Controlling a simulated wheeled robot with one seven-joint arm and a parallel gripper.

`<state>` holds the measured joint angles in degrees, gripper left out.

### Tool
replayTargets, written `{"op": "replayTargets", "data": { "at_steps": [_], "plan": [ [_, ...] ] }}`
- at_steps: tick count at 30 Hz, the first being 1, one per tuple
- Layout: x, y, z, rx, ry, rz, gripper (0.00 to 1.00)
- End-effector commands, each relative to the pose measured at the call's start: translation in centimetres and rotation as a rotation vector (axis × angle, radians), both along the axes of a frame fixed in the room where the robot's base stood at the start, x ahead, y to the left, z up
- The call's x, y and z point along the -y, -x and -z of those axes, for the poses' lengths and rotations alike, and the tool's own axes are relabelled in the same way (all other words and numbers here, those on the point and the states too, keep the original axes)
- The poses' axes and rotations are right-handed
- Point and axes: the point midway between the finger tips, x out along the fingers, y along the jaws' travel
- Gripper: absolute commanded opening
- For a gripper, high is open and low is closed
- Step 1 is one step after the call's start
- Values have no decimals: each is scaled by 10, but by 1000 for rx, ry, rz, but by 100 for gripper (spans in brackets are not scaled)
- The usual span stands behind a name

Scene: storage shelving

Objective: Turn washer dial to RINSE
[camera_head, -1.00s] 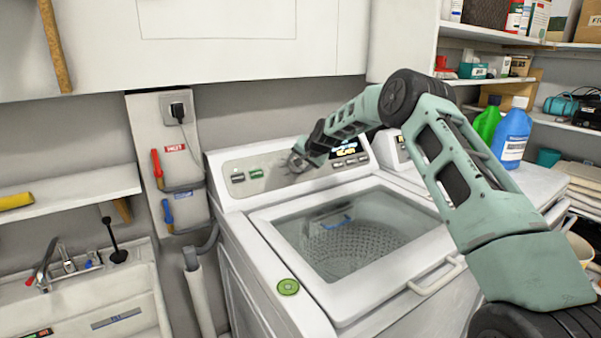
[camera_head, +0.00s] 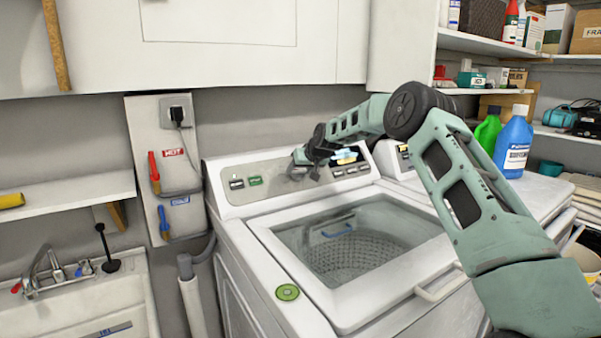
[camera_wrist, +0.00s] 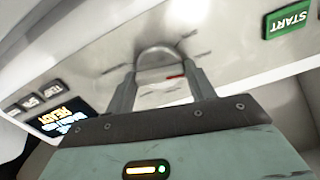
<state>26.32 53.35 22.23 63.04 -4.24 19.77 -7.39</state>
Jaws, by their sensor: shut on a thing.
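The washer (camera_head: 262,238) stands in the middle of the head view, with its control panel (camera_head: 228,176) along the back. The washer dial (camera_wrist: 155,57) is a grey round knob in the upper middle of the wrist view. My gripper (camera_wrist: 160,70) is shut on the dial, one finger on each side. A small red mark shows between the fingers. In the head view my gripper (camera_head: 298,166) is at the panel and mostly covers the dial. I see no readable RINSE label. The display (camera_wrist: 64,117) shows READY in yellow; its upper line is unclear.
A green START button (camera_wrist: 288,20) lies to one side of the dial. The washer's glass lid (camera_head: 350,240) is closed below my arm. A blue bottle (camera_head: 514,145) and a green bottle (camera_head: 488,130) stand at right. A sink (camera_head: 90,300) is at left.

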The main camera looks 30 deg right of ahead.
Motion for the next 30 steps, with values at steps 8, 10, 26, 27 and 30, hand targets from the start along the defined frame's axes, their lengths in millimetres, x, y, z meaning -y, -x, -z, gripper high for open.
{"op": "replayTargets", "data": {
  "at_steps": [8,10,26,27,30],
  "plan": [
    [0,0,1,-1,18,-16,32],
    [0,0,1,-2,18,-16,32],
    [0,0,0,0,17,-16,75],
    [0,0,0,0,17,-16,75],
    [1,3,-3,1,17,-15,75]
  ]
}}
